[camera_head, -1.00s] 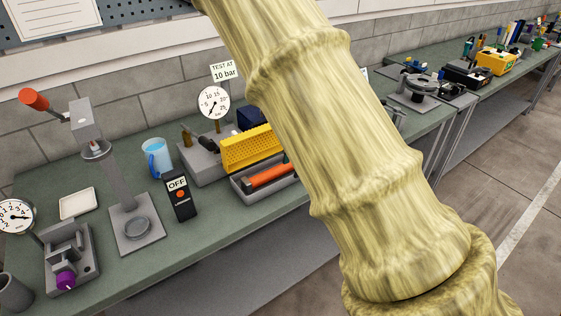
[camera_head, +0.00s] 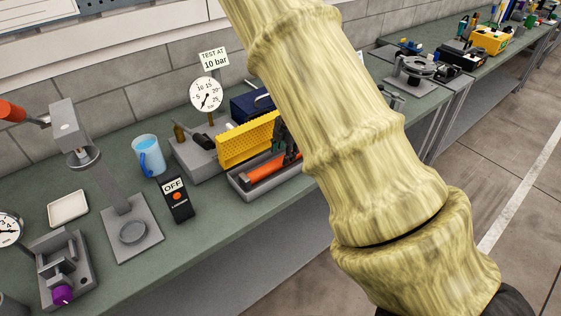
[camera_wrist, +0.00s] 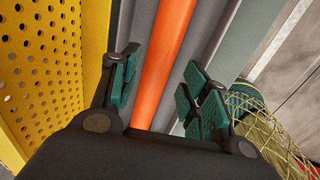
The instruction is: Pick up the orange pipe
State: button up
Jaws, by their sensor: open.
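The orange pipe (camera_head: 264,174) lies lengthwise in a grey tray (camera_head: 243,191) on the green bench. In the wrist view the pipe (camera_wrist: 166,55) runs up the picture between the two fingers of my gripper (camera_wrist: 160,85). The fingers have green pads and stand apart, one on each side of the pipe, with a visible gap at the right. In the head view my gripper (camera_head: 287,143) shows as a dark shape over the tray's right end, partly hidden by my arm. The pipe's right end is hidden there. I cannot tell how far above the pipe the fingertips are.
A yellow perforated bin (camera_head: 247,139) stands right behind the tray and close to my left finger in the wrist view (camera_wrist: 45,70).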

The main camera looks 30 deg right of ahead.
aim_at(281, 162)
jog(key=shift+f+p, duration=0.4)
jog(key=f, duration=0.1)
jog(key=w+f+p, duration=0.1)
jog(key=shift+d+f, duration=0.25)
jog(key=shift+f, duration=0.1)
jog(key=shift+a+f, duration=0.1)
jog(key=shift+f, duration=0.55)
jog(key=shift+w, duration=0.1)
grip_shut()
